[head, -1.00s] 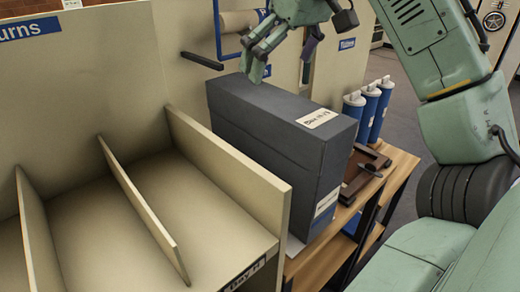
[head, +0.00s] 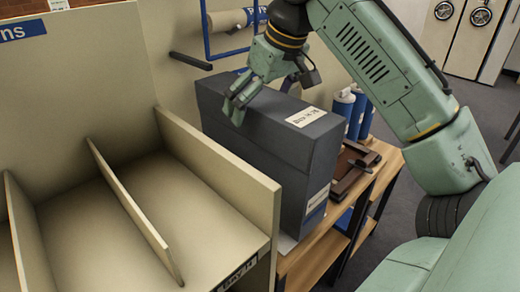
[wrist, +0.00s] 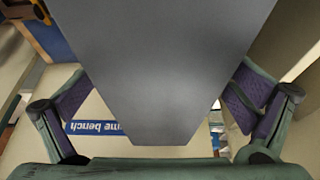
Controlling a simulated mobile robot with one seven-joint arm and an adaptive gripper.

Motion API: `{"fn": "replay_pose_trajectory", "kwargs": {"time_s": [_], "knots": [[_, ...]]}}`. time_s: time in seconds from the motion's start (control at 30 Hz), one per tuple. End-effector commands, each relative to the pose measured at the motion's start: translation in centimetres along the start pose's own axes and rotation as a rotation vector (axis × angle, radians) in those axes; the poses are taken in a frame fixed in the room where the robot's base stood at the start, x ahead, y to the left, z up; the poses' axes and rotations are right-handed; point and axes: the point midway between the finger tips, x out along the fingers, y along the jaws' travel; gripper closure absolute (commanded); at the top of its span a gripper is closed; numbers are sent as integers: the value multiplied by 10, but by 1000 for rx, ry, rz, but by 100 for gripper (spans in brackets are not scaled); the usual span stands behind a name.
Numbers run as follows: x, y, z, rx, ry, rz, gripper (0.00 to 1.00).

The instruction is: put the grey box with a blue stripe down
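The grey box (head: 268,135) stands upright on the wooden bench shelf, right of the beige divided bin. It has a pale label on top and one on its narrow front, with a blue stripe (head: 317,202) low on that front. My gripper (head: 265,98) is at the box's top, with one finger down over its near long side; the far finger is mostly hidden. In the wrist view, the box (wrist: 165,60) fills the space between the purple finger pads of my gripper (wrist: 158,98). The pads lie close to its edges; whether they press on it is unclear.
The beige bin (head: 230,165) stands close on the box's left. Blue cylinders (head: 352,112) and a brown wooden tray (head: 350,172) are on its right. A blue wire frame (head: 207,30) is behind. A blue-and-white bench sign (wrist: 95,128) shows below my gripper.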

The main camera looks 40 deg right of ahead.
Motion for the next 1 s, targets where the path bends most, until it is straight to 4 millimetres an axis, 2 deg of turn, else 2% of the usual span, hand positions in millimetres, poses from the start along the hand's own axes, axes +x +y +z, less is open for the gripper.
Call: {"fn": "replay_pose_trajectory", "kwargs": {"time_s": [0.07, 1.0], "knots": [[0, 0, 0, 0, 0, 0, 6], [0, 0, 0, 0, 0, 1, 69]]}}
